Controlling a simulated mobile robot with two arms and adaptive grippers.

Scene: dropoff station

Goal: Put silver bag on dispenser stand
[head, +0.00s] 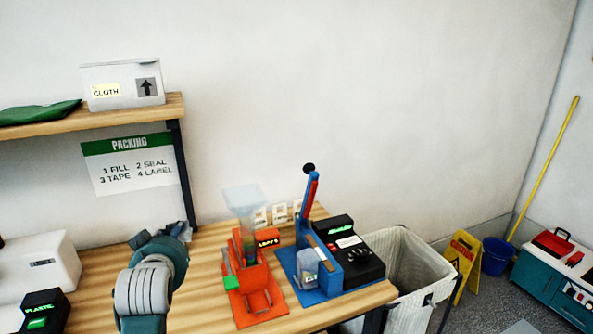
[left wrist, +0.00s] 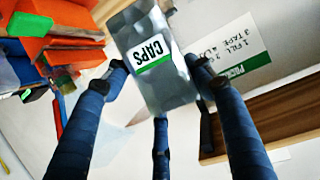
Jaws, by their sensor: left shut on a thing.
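The silver bag (left wrist: 168,88), with a white and green label reading CAPS, is gripped between the dark blue fingers of my left gripper (left wrist: 160,95) in the left wrist view. In the head view my left gripper (head: 160,238) is over the left part of the table, left of the dispenser, and the bag is hidden there. The orange dispenser (head: 250,275) has a clear hopper (head: 245,202), a green lever and an orange base (head: 262,306). Orange parts also show at upper left in the left wrist view (left wrist: 55,52). My right gripper is not in view.
A blue sealer (head: 318,262) with a raised lever and a small silvery item stands right of the dispenser, beside a black box (head: 350,250). A white device (head: 38,268) and a PLASTIC box (head: 42,310) are at left. A shelf (head: 100,116) is above; a bin (head: 415,265) is right.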

